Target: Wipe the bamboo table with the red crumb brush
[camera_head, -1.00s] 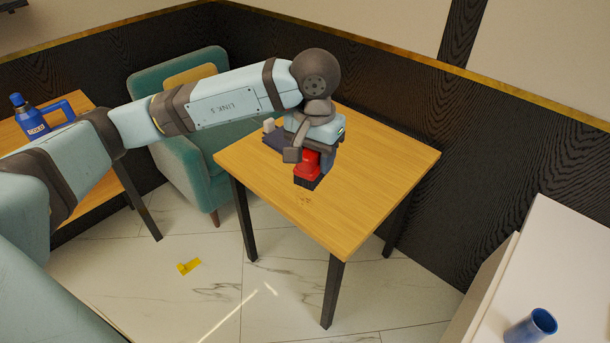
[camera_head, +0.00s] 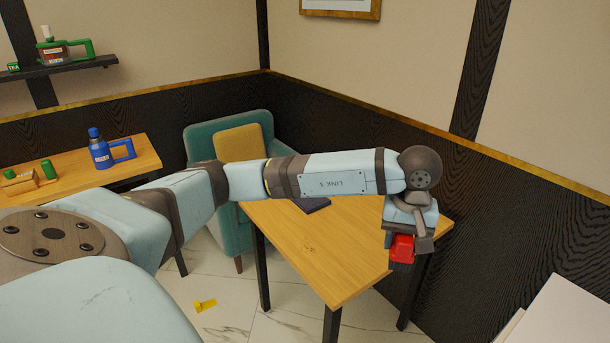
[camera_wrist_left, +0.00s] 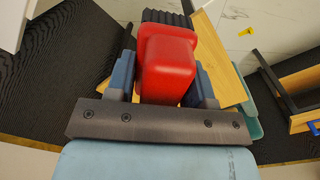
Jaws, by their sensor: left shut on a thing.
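The bamboo table (camera_head: 320,262) stands in the middle of the head view, with a light wooden top and dark legs. My left gripper (camera_head: 404,238) is at the table's right side, shut on the red crumb brush (camera_head: 402,248). The brush hangs with its dark bristles down near the right edge of the top. I cannot tell whether the bristles touch the wood. In the left wrist view the brush's red body (camera_wrist_left: 166,68) sits between the two blue fingers, with dark bristles beyond it. My arm hides part of the tabletop. My right gripper is out of view.
A dark flat object (camera_head: 312,204) lies on the tabletop, partly behind my arm. A teal armchair (camera_head: 205,140) stands behind the table. A side table at left holds a blue bottle (camera_head: 99,150). A yellow piece (camera_head: 205,305) lies on the floor. A dark-panelled wall runs along the right.

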